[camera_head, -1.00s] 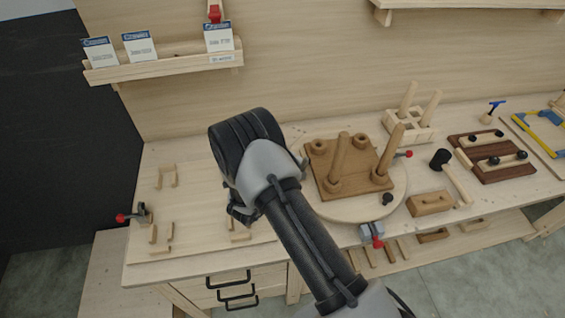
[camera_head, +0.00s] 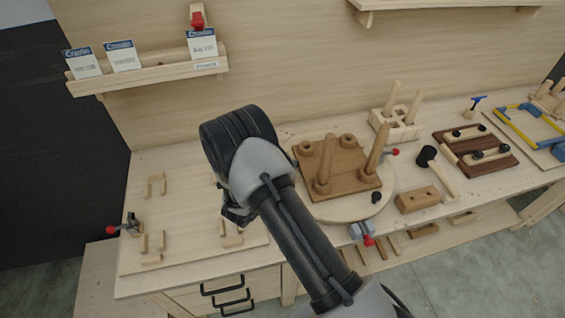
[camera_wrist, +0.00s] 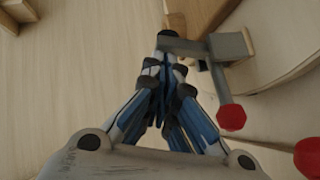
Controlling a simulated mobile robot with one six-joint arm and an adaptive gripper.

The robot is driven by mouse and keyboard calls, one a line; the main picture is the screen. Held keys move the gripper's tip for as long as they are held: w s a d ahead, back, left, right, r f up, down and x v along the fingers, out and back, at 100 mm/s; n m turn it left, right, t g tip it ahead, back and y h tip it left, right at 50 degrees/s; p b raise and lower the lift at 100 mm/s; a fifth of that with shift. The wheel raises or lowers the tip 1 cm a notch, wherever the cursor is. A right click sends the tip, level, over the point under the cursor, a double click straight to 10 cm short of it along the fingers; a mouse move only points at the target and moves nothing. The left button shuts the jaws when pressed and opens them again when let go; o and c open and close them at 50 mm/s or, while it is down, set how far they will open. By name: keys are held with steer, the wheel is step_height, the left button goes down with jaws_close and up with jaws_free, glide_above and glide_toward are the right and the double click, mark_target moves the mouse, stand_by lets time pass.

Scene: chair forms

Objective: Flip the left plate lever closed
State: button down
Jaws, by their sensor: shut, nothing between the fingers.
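In the wrist view, a grey metal clamp lever with a red knob (camera_wrist: 231,117) lies just right of my gripper (camera_wrist: 168,48). My gripper is shut and empty, its fingertips close to the clamp's grey crosspiece; I cannot tell whether they touch. In the head view, my gripper (camera_head: 237,216) is over the table, left of the round wooden plate (camera_head: 330,213), and my arm hides the nearby clamp. Another red-knobbed clamp (camera_head: 362,232) is at the plate's front. A further one (camera_head: 128,226) is at the left edge of the flat board (camera_head: 190,220).
A brown peg base (camera_head: 340,178) with upright pegs stands on the round plate. A mallet (camera_head: 437,170) and wooden block (camera_head: 417,200) lie to the right. Small wooden posts (camera_head: 153,241) stand on the board. A card shelf (camera_head: 150,78) hangs on the back wall.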

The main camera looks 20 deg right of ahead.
mark_target(298, 162)
steer(key=shift+d, duration=0.15)
steer(key=shift+d+r+m+g+y+p, duration=0.4)
steer(key=shift+d+m+y+p, duration=0.2)
steer(key=shift+y+p, duration=0.15)
steer(key=shift+d+m+y+p, duration=0.4)
steer(key=shift+d+y, duration=0.1)
steer(key=shift+y, duration=0.05)
steer(key=shift+d+m+g+y, duration=0.4)
steer(key=shift+d+y, duration=0.15)
steer(key=shift+y, duration=0.15)
steer(key=shift+d+f+m+y+b, duration=0.35)
steer(key=shift+d+m+y+b, duration=0.25)
steer(key=shift+d+y, duration=0.3)
steer(key=shift+d+f+b, duration=0.95)
steer(key=shift+d+b, duration=0.2)
steer(key=shift+b, duration=0.4)
steer(key=shift+d, duration=0.1)
steer(key=v, duration=1.2)
steer(key=shift+r, duration=0.15)
